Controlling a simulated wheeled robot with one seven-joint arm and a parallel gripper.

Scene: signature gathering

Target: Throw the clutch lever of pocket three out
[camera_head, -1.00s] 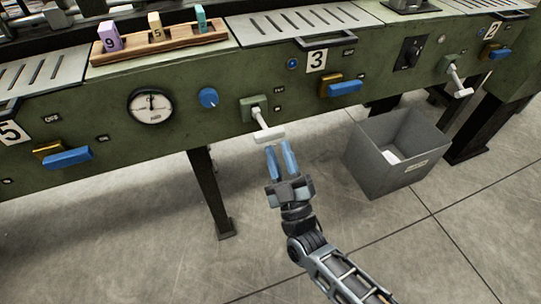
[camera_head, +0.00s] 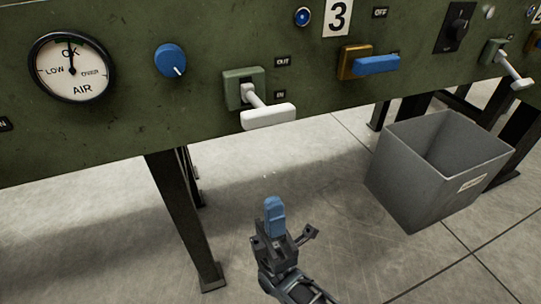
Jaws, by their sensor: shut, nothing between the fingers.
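A blue-handled switch (camera_head: 376,65) sits right of the lever. A blue knob (camera_head: 171,60) and an air gauge (camera_head: 72,68) are to the left. A grey bin (camera_head: 418,185) stands on the floor at right. A dark table leg (camera_head: 183,215) is at left.

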